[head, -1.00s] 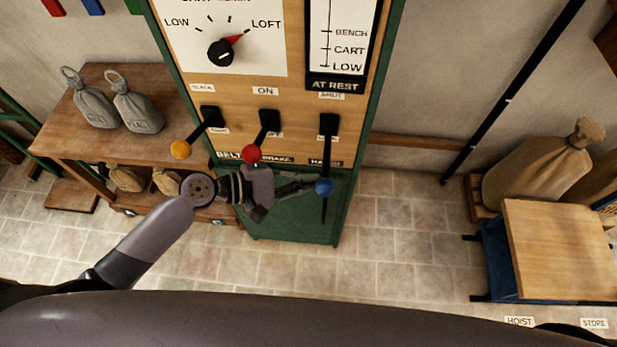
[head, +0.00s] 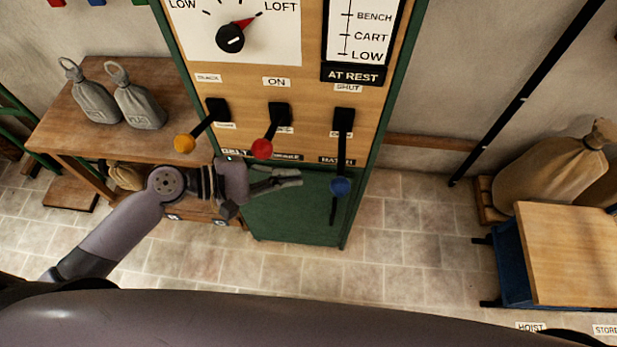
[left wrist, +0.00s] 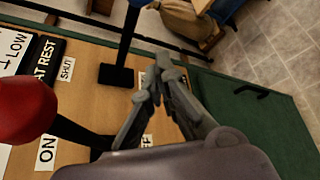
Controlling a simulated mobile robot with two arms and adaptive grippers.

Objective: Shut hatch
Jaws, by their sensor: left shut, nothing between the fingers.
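The hatch lever is a black handle with a blue knob (head: 340,186) on the right of the control panel. It hangs down from its black mount, below a SHUT label (head: 348,87). A partly covered label reading like HATCH (head: 337,161) is behind it. My left gripper (head: 299,177) is shut and empty, just left of the blue knob with a small gap. My right gripper is not in view.
A red-knobbed lever (head: 262,149) and a yellow-knobbed lever (head: 185,144) stand left of the hatch lever, close to my left gripper. A dial (head: 230,38) is above them. A wooden bench (head: 60,130) with grey sacks is at left.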

